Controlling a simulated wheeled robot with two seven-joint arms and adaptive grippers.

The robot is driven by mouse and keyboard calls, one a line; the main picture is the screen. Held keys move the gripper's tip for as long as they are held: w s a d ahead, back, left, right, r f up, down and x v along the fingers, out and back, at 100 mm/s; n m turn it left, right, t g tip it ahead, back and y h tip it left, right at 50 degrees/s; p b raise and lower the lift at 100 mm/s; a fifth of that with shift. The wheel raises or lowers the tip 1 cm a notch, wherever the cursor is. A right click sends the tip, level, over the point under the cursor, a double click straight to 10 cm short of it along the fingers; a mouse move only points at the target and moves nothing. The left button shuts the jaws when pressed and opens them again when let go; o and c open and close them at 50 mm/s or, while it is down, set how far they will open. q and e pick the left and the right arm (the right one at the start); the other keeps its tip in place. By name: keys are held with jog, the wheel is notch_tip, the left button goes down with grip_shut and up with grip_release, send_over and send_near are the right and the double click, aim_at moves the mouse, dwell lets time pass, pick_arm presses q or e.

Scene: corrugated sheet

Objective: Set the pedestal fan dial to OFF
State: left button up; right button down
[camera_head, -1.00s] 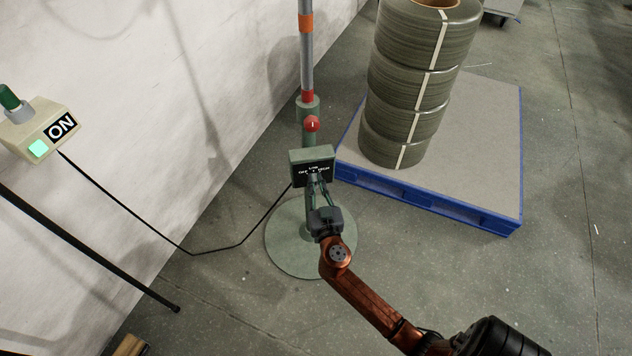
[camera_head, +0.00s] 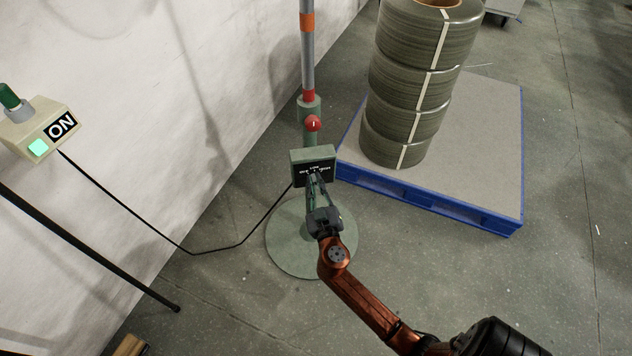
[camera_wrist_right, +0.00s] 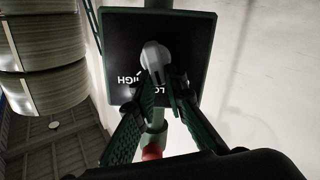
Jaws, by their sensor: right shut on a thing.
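The pedestal fan's green control box (camera_head: 299,157) is on its post, with a black label panel facing me. The light grey dial (camera_wrist_right: 153,55) shows in the right wrist view at the middle of the panel (camera_wrist_right: 122,45). My right gripper (camera_head: 317,178) is at the box front, its fingers closed on the dial; they also show in the right wrist view (camera_wrist_right: 164,88). The fingers cover part of the dial and lettering. Part of "HIGH" reads upside down in the wrist view; the dial's exact setting cannot be told. My left gripper is out of view.
A beige box (camera_head: 37,137) with an "ON" sign and lit green square is on the left wall, cabled toward the fan. The round base (camera_head: 285,248) is below. A blue-edged pallet (camera_head: 490,190) with stacked coils (camera_head: 405,110) stands right. A red knob (camera_head: 313,124) is above the box.

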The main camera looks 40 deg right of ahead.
jog(key=n, duration=0.5)
jog(key=shift+w+a+f, duration=0.2)
jog(key=shift+a+f, duration=0.05)
jog(key=shift+a, duration=0.15)
jog(key=shift+n, duration=0.3)
jog(key=c, duration=2)
grip_release()
jog(key=shift+o, duration=0.2)
